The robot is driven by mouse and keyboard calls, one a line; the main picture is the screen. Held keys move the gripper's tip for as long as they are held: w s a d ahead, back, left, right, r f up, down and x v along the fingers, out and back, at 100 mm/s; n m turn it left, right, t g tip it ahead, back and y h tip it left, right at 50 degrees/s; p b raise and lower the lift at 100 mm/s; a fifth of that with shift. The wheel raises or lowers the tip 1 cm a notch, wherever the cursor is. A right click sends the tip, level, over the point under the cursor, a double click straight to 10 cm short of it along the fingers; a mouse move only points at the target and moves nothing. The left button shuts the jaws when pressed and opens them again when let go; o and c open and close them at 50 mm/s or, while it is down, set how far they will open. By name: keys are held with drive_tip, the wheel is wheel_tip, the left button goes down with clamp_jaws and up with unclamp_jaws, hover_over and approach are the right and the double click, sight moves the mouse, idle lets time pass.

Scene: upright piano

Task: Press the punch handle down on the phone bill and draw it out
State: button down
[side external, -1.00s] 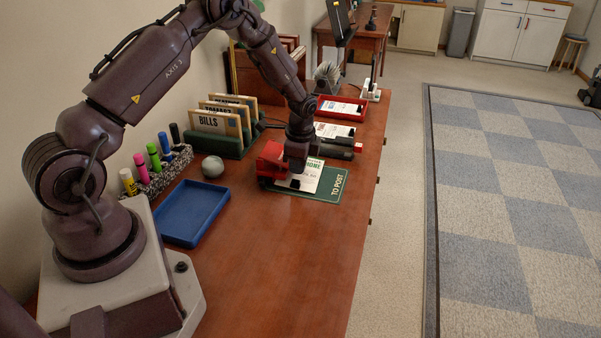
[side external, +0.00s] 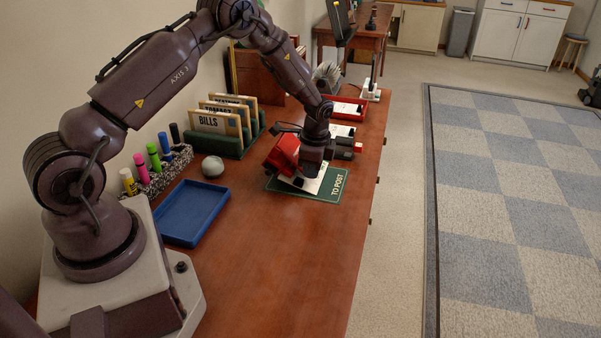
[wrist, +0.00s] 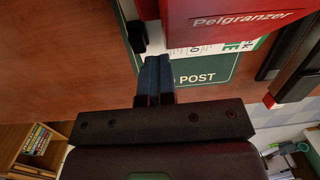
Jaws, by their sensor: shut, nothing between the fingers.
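The red punch (side external: 283,154), marked "Pelgranzer" in the wrist view (wrist: 245,20), stands at the left part of the green TO POST mat (side external: 330,187). It looks tilted in the side view. A white printed sheet (side external: 314,184) lies on the mat, partly under the punch; green print shows along its edge in the wrist view (wrist: 205,48). My gripper (wrist: 155,62) is shut and empty, its fingertips close to the punch and sheet edge. In the side view my wrist is right beside the punch and hides part of it; contact cannot be told.
A black tool with a red end (side external: 345,150) lies just behind the mat. A red tray (side external: 347,108) is farther back. The desk's front is clear.

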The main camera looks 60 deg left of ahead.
drive_tip(key=shift+g, duration=0.3)
drive_tip(key=shift+w+d+f, duration=0.2)
drive_tip(key=shift+d+f, duration=0.15)
drive_tip(key=shift+d, duration=0.25)
drive_tip(key=shift+w+d+f, duration=0.2)
drive_tip(key=shift+d+f, duration=0.1)
drive_tip(key=shift+d, duration=0.25)
drive_tip(key=shift+w+d+f, duration=0.2)
drive_tip(key=shift+d+f, duration=0.15)
drive_tip(key=shift+d, duration=0.25)
drive_tip(key=c, duration=1.1)
unclamp_jaws()
drive_tip(key=shift+c, duration=0.2)
drive_tip(key=shift+s+a, duration=0.1)
drive_tip(key=shift+a+r, duration=0.15)
drive_tip(key=shift+r, duration=3.55)
